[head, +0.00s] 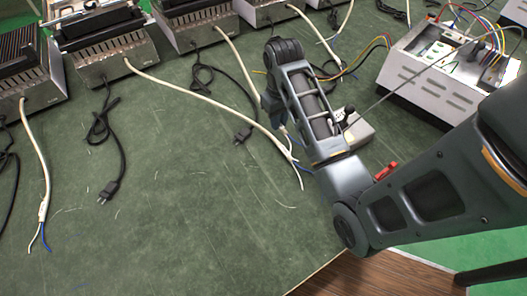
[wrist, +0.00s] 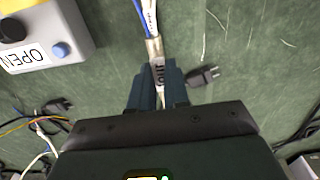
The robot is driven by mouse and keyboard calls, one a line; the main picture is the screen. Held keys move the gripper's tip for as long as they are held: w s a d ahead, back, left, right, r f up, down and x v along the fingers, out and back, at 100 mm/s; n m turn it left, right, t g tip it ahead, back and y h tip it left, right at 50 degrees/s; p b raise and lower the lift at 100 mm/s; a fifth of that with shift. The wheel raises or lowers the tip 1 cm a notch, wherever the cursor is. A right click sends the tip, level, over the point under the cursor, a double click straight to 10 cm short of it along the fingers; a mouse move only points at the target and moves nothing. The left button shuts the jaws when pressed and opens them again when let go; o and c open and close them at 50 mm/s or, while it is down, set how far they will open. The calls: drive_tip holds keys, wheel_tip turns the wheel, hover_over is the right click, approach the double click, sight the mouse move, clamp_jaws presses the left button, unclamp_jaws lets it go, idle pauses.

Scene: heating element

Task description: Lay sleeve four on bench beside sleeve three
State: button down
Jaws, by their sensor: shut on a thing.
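My gripper (wrist: 158,88) is shut on a pale sleeve (wrist: 158,72) with dark marking on it, around a cable; the marking is too small to read. Blue and white wires (wrist: 145,16) run out beyond the sleeve. In the head view my gripper (head: 273,108) is low over the green bench (head: 190,225), partly hidden by my own arm. A white cable (head: 200,98) runs from a heater towards it and ends in split wires. Another cable with blue wire ends (head: 38,235) lies at the left. I cannot tell which sleeve is three.
Several grey heater units (head: 112,55) line the back, with black plugs (head: 108,190) on the bench. A box marked OPEN (wrist: 50,40) with a blue button stands near my gripper. A white socket unit (head: 440,75) is at right.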

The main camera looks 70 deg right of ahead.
hover_over(246, 162)
wheel_tip(246, 162, down, 7)
drive_tip(key=shift+r, duration=0.2)
drive_tip(key=shift+f, duration=2.05)
drive_tip(key=shift+f, duration=0.15)
drive_tip(key=c, duration=1.1)
unclamp_jaws()
